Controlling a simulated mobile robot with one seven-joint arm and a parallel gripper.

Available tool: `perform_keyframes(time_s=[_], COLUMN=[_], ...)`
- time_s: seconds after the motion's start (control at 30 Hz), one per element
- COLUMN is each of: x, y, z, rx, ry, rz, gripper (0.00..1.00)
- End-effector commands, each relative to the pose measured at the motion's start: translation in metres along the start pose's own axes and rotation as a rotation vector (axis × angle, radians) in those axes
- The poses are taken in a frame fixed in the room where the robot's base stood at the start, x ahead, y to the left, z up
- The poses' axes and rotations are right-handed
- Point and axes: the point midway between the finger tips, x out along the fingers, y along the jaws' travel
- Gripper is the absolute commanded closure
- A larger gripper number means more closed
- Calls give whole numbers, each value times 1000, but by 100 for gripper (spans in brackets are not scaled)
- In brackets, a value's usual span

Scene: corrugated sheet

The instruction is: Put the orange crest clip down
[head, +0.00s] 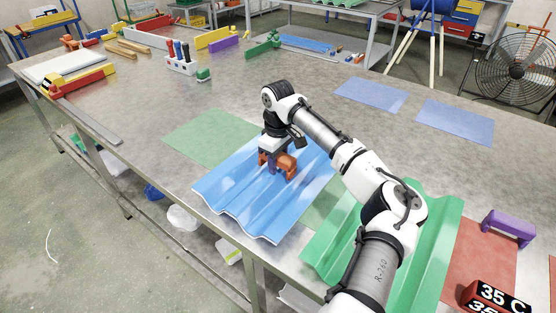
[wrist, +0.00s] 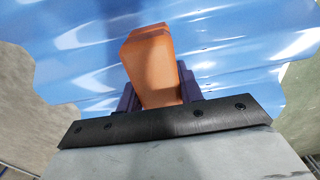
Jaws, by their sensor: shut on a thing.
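The orange crest clip (head: 286,162) is between the fingers of my gripper (head: 273,168), over the middle of the blue corrugated sheet (head: 232,198). In the wrist view the orange crest clip (wrist: 152,62) stands out beyond the purple fingers of my gripper (wrist: 158,98), which are shut on it. The blue corrugated sheet (wrist: 232,45) fills the background behind the clip. The clip is very close to the ridges; I cannot tell whether it touches them. The clip's underside is hidden.
A green corrugated sheet (head: 427,205) lies to the right, partly behind my arm. A purple bracket-shaped piece (head: 509,226) and a black-and-red "35 C" block (head: 486,297) are at the right. A flat green mat (head: 205,136) and blue mats (head: 455,122) lie beyond. The middle of the metal table (head: 330,90) is bare.

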Motion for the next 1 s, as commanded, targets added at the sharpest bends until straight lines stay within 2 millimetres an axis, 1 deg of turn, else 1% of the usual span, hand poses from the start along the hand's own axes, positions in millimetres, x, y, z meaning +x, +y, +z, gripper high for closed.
perform_keyframes(time_s=[0.03, 0.23, 0.53, 0.67, 0.7, 0.83, 0.87, 1.0], x=[3, 6, 18, 20, 21, 21, 21, 21], y=[0, -1, -2, -1, -1, -2, -2, -2], z=[0, 1, 1, 2, 2, 2, 2, 2], rx=[0, 0, 1, 2, 2, 2, 2, 1], ry=[-3, -5, -9, -10, -10, -10, -11, -11], rz=[-2, -5, -9, -8, -9, -10, -10, -12], gripper=[89, 89, 89, 89, 61, 44, 42, 42])
